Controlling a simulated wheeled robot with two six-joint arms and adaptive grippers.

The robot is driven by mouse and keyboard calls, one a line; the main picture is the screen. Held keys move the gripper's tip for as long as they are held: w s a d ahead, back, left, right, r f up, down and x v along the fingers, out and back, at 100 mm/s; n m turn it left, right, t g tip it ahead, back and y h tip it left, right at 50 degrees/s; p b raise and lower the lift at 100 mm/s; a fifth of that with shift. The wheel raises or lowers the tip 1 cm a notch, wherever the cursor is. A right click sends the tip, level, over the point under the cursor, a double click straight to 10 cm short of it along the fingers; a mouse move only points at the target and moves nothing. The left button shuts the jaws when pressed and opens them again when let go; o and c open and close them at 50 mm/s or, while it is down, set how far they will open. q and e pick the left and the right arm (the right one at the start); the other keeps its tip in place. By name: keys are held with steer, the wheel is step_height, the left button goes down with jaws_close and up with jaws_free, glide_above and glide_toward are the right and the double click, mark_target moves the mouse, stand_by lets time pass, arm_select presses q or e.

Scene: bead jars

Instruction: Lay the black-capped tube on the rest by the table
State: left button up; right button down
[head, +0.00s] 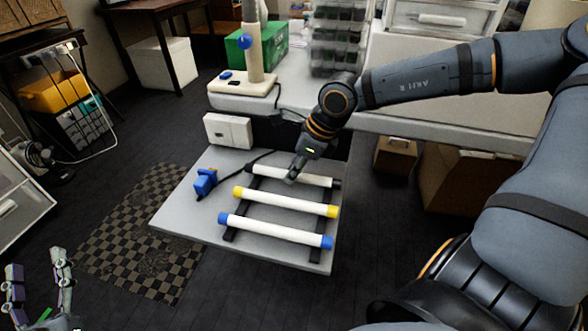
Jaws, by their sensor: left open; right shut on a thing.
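The black-capped tube (313,180) is white, with a black end at its right. It lies level across the far end of the rest (232,225), which has two dark rails on a low grey table (180,215). I cannot tell whether the tube touches the rails. My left gripper (40,275) is open and empty at the bottom left corner, well away from the table.
A yellow-capped tube (285,202) and a blue-capped tube (275,231) lie across the rails nearer me. A blue tool (205,182) and a white box (228,130) are on the table's left and far sides. A higher white bench (300,95) stands behind.

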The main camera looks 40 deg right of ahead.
steer(key=shift+b, duration=0.4)
stand_by(0.7)
steer(key=shift+f+b, duration=0.4)
steer(key=c, duration=1.1)
jaws_free()
steer(key=shift+o, duration=0.2)
steer(key=shift+r, duration=0.1)
step_height(320, 180, up, 10)
steer(key=shift+f, duration=0.1)
